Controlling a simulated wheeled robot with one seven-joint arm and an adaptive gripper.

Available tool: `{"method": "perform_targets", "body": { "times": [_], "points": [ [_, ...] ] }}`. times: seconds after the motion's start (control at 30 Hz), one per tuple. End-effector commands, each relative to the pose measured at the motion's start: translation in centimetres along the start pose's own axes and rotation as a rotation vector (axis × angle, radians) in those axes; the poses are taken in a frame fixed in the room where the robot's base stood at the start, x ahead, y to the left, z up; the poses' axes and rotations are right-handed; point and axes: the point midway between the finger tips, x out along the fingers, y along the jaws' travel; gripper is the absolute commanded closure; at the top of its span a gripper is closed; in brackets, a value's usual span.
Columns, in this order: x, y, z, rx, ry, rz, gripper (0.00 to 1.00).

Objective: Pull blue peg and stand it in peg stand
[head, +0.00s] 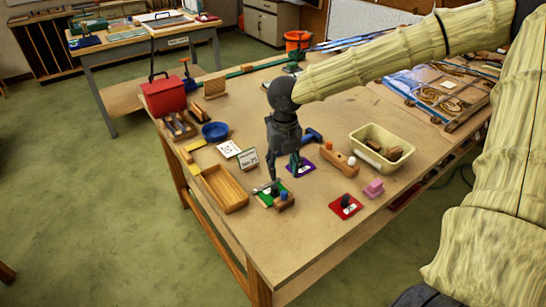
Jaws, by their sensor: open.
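My gripper (284,178) points down over the workbench with its fingers spread, and nothing shows between them. Just below it, a small blue peg (283,196) stands upright at a wooden block (285,204) by a green card (264,198). I cannot tell how deep the peg sits. Another small dark blue piece (345,201) stands on a red card (343,209) to the right. A purple card (305,168) lies partly behind the right finger. I cannot tell for sure which piece is the peg stand.
The bench's front area is clear.

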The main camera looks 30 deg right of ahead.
Motion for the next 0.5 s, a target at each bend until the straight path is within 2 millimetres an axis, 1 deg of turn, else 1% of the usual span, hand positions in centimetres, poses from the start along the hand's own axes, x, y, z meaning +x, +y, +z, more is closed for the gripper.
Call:
{"method": "perform_targets", "body": {
  "times": [0.07,0.17,0.37,0.5],
  "points": [
    [0.4,-0.1,-0.3,0.0,0.0,0.001,0.55],
    [1.4,-0.1,-0.2,0.0,0.001,0.001,0.55],
    [4.3,0.2,1.0,0.0,0.013,-0.005,0.55],
    [6.0,0.3,1.1,0.0,0.016,-0.006,0.55]
  ]
}}
